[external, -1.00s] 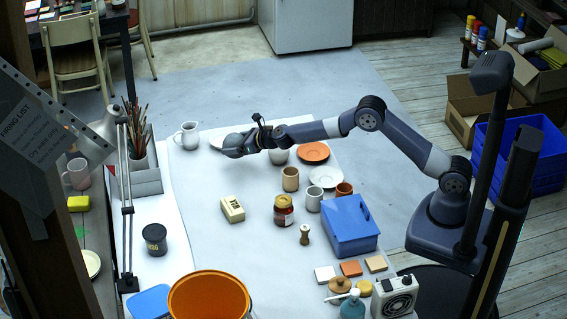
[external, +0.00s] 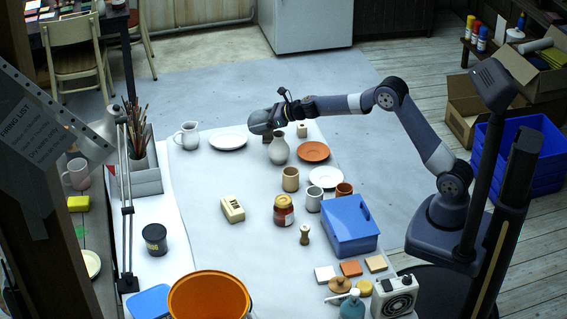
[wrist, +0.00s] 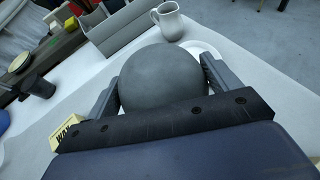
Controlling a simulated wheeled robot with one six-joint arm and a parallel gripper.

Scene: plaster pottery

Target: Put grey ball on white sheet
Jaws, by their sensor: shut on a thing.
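A grey ball (wrist: 162,76) fills the middle of the wrist view, between the two fingers of my gripper. My gripper (external: 260,123) is shut on it and holds it above the far end of the table, near a grey-white vase (external: 278,149). In the external view the ball is hard to tell from the dark gripper. A white sheet (external: 183,232) appears to lie along the table's left side, beside the grey box of brushes; its edges are faint.
A white jug (external: 188,136) and a white plate (external: 228,141) stand at the far end. An orange plate (external: 313,151), cups, a jar and a blue box (external: 349,226) are to the right. An orange bucket (external: 209,297) is in front. The left-middle table is mostly clear.

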